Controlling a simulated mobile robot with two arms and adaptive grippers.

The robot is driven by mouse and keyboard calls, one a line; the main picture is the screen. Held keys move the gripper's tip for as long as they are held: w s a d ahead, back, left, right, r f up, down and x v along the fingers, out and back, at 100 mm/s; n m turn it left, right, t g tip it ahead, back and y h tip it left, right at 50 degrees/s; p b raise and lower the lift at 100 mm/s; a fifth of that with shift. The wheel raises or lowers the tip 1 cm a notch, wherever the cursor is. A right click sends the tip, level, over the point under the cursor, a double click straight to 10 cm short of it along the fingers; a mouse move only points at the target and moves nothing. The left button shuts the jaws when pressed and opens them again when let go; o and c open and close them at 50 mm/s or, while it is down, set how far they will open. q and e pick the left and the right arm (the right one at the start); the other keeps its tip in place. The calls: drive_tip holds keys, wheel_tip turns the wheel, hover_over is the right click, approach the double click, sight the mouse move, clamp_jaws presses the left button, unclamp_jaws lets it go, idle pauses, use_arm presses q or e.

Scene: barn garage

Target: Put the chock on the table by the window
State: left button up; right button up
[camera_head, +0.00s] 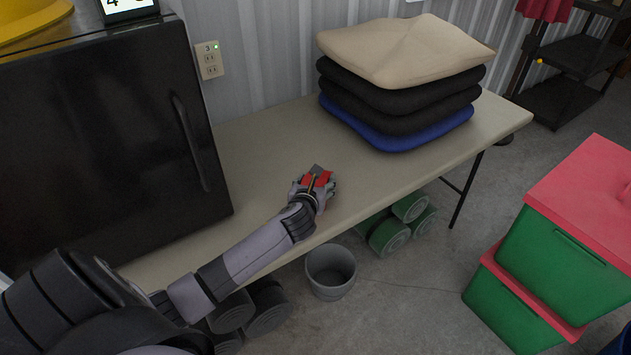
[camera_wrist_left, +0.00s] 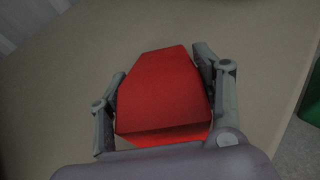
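The chock (camera_wrist_left: 163,88) is a red wedge-like block between the two fingers of my left gripper. In the head view it shows as a small red patch (camera_head: 309,180), partly covered by the hand. My left gripper (camera_head: 319,178) is over the front part of the beige table (camera_head: 262,150). In the left wrist view my left gripper (camera_wrist_left: 163,85) has a finger against each side of the chock and looks shut on it. I cannot tell whether the chock touches the tabletop. No window shows. My right gripper is not in view.
A black mini fridge (camera_head: 100,150) stands on the table's left. A stack of cushions (camera_head: 400,95) lies at its right. A grey bucket (camera_head: 331,271) and green rolls (camera_head: 389,236) are below. Green bins with red lids (camera_head: 560,245) stand at right. Tabletop between fridge and cushions is clear.

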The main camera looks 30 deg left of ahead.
use_arm(q)
drive_tip(key=o, duration=0.4)
drive_tip(key=shift+r, duration=0.15)
drive_tip(key=p+v, duration=0.1)
drive_tip(key=v, duration=1.1)
drive_tip(key=shift+r, duration=0.1)
